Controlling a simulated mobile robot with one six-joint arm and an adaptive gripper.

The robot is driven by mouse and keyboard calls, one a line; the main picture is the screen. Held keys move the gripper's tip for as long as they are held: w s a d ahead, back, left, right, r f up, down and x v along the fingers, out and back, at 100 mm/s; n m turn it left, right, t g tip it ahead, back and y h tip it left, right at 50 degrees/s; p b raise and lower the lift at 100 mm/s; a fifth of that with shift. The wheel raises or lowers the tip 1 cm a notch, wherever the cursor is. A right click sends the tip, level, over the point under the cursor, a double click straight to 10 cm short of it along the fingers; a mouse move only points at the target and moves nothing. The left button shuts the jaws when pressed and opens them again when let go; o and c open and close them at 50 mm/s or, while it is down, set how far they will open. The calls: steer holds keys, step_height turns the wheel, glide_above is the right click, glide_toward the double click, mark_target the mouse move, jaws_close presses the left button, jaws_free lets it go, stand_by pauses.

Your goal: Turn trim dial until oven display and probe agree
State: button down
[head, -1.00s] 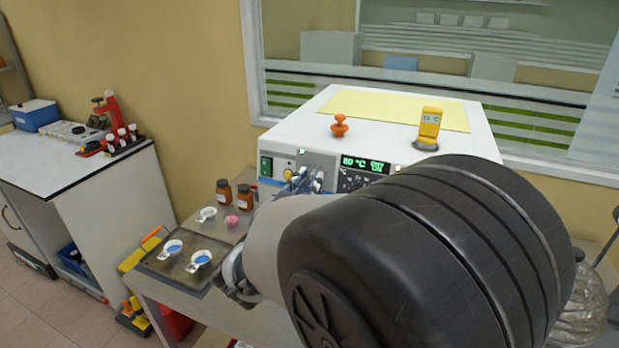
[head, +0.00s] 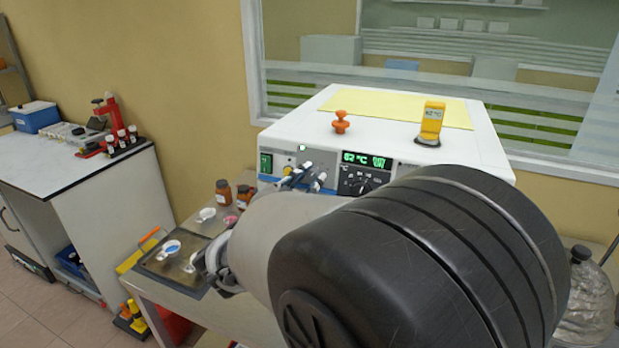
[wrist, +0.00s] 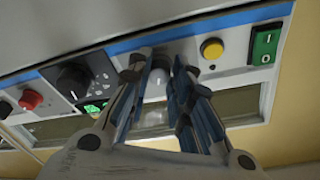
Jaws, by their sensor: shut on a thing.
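The white oven (head: 300,131) stands on the bench with its control panel facing me. The yellow probe readout (head: 431,121) on the oven top seems to read 82 °C too, also blurred. My gripper (head: 305,177) is at the panel, left of the display. In the wrist view my gripper (wrist: 158,88) is shut on the small grey trim dial (wrist: 157,82), its fingers on either side. The fingers hide part of the dial, and no mark on it is readable.
A larger black knob (wrist: 74,80), a red button (wrist: 31,99), a yellow button (wrist: 212,48) and the green power switch (wrist: 265,48) share the panel. An orange knob (head: 341,122) stands on the oven top. A tray (head: 165,268) with small cups lies near my wrist.

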steer(key=shift+m, duration=0.5)
steer(key=c, duration=1.4)
jaws_free()
steer(key=v, duration=1.2)
